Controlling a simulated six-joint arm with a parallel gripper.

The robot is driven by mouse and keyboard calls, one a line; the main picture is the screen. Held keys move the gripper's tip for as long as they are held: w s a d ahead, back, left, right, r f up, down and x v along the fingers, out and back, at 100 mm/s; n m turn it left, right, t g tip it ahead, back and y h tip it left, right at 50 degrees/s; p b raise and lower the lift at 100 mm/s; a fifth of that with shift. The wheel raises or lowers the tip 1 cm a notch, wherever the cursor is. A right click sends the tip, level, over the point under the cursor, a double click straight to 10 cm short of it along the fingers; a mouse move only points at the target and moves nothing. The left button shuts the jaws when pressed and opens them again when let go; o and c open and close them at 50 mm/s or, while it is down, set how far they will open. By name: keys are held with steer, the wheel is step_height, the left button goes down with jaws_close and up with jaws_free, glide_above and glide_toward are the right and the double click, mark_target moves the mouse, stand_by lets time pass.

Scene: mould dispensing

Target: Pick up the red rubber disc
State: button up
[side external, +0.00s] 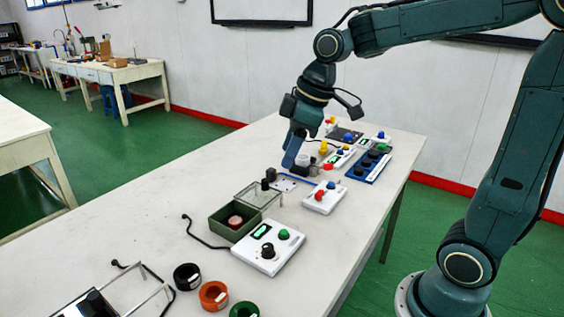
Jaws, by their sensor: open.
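A small reddish round piece (235,221), which looks like the red disc, lies inside an open green box (222,232) at the middle of the table. The box's clear lid (258,196) is tilted up behind it. My gripper (291,162) points down over the table, farther back and to the right of the box, apart from the disc. It is open, and nothing shows held in it. A small pale cup-like piece (304,160) is close beside its fingers; I cannot tell whether they touch.
A white control box (268,249) with green and black knobs stands right of the green box. Black, orange and green rings (213,295) lie in front. A white box with a red knob (325,197) and a blue block (368,167) are at the right.

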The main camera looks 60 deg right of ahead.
steer(key=w+d+f+n+g+y, duration=0.1)
steer(key=w+d+f+n, duration=0.2)
steer(key=w+f, duration=0.3)
steer(key=w+d+f+n+y, duration=0.1)
steer(key=w+d+f+n, duration=0.2)
steer(key=w+f, duration=0.4)
steer(key=w, duration=0.2)
steer(key=shift+w+f+n+g+y, duration=0.15)
steer(key=shift+w+n+g+y, duration=0.15)
steer(key=shift+n+g, duration=0.1)
steer(key=shift+a, duration=0.1)
glide_above(235, 220)
steer(key=s+d, duration=0.1)
steer(key=d, duration=0.2)
steer(key=shift+s+a+f, duration=0.1)
steer(key=shift+a+f, duration=0.05)
steer(key=shift+f, duration=1.85)
steer(key=shift+a+f, duration=0.1)
steer(key=shift+f, duration=1.9)
steer(key=shift+f, duration=0.1)
steer(key=shift+x, duration=2.5)
steer(key=c, duration=0.7)
